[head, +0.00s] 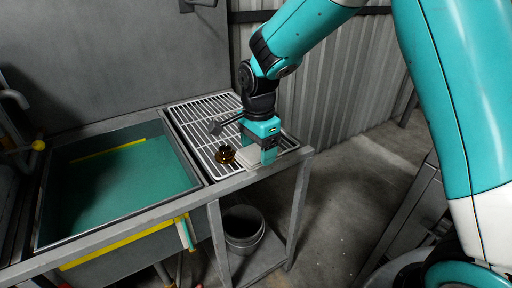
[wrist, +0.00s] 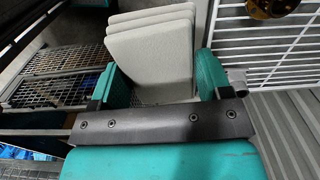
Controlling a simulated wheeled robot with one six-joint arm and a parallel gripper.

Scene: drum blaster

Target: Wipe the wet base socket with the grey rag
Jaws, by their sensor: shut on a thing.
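My gripper (head: 260,157) is over the front right part of the wire rack, pointing down. It is shut on a pale grey folded rag (wrist: 152,52), which shows as a stack of layers between its two teal fingers in the wrist view. In the head view the rag (head: 253,154) is a small pale block low between the fingers. A brown-gold round fitting (head: 225,155), which looks like the base socket, sits on the rack just left of the rag, apart from it. Part of it also shows at the wrist view's top edge (wrist: 272,7). I cannot tell whether it is wet.
The white wire rack (head: 205,132) lies right of a sink (head: 130,170) with a teal inside and yellow strips. A small brass-coloured part (head: 38,145) is at the sink's far left. A dark bucket (head: 243,225) stands below. A corrugated wall (head: 330,85) rises behind.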

